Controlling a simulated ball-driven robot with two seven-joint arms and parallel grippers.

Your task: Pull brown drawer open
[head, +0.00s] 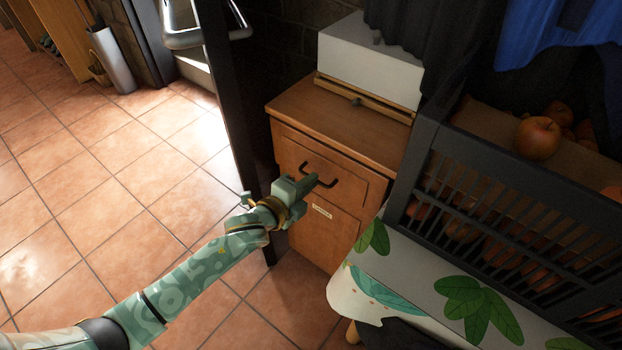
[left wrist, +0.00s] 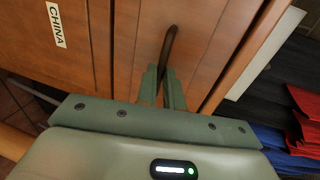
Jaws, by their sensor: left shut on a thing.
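The brown drawer (head: 347,183) is the upper front of a small wooden cabinet (head: 340,125). Its front looks about flush with the cabinet. A dark curved handle (head: 331,184) sits on the drawer front. My left gripper (head: 312,182) reaches it from the lower left and is shut on the handle. In the left wrist view the handle (left wrist: 168,45) runs down between the closed green fingers (left wrist: 163,80), which hide its lower end. My right gripper is in neither view.
A label reading CHINA (left wrist: 56,25) is on the panel below the drawer. A white box (head: 370,62) stands on the cabinet. A dark slatted crate with pumpkins (head: 537,138) and a leaf-print cloth (head: 420,270) are at right. Tiled floor (head: 110,190) is clear at left.

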